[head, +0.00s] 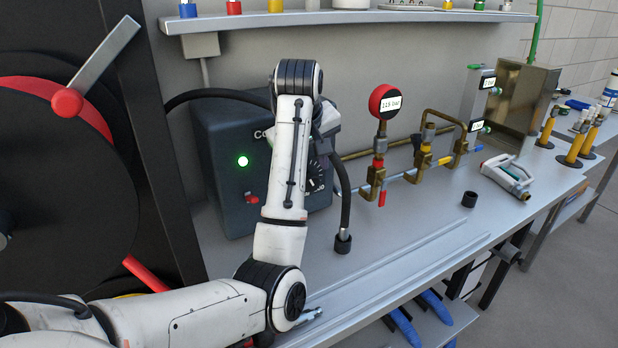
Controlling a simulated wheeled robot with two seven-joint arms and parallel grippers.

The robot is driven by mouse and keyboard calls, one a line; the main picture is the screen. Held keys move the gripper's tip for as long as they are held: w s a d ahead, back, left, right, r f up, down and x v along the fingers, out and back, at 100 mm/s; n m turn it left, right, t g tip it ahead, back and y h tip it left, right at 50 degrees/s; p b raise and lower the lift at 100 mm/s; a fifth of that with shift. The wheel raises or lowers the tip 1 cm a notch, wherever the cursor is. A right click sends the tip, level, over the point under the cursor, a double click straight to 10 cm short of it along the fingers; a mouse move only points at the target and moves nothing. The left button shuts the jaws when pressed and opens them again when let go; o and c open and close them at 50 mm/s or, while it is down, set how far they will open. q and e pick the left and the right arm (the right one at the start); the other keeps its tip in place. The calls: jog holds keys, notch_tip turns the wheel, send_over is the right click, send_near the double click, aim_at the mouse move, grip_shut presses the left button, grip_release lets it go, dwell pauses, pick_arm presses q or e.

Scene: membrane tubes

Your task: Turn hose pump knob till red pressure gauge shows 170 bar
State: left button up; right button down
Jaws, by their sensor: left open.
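The red pressure gauge (384,101) stands on brass pipework on the bench; its white face reads about 119 bar, the last digit hard to make out. The hose pump is a dark box (229,196) with a lit green lamp (243,161) and a small red switch (251,198). Its black knob (316,178), with a marked scale, is on the right part of the front. My left arm rises in front of the pump, and my left gripper (320,150) is open at the knob. The fingertips are mostly hidden behind the wrist, so contact cannot be told. My right gripper is not in view.
A black hose (346,205) hangs right of the knob and ends on the bench. A big dark reel (60,190) stands left. The bench front (400,235) is mostly clear.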

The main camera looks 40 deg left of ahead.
aim_at(315, 176)
pick_arm(q)
jog(key=shift+x, duration=2.25)
jog(key=shift+c, duration=0.5)
jog(key=c, duration=0.9)
jog(key=shift+c, duration=0.2)
jog(key=shift+w+r+g, duration=0.1)
jog(key=shift+g, duration=0.2)
jog(key=shift+w+d+m+g+y, duration=0.2)
jog(key=shift+m+g+y, duration=0.15)
jog(key=shift+g, duration=0.55)
jog(key=shift+w+m+g+y, duration=0.15)
jog(key=shift+g+y, duration=0.3)
jog(key=shift+g, duration=0.35)
jog(key=shift+w+m+g+y, duration=0.15)
jog(key=shift+g+y, duration=0.25)
jog(key=shift+g, duration=0.4)
jog(key=shift+d+g, duration=0.1)
jog(key=shift+g, duration=0.2)
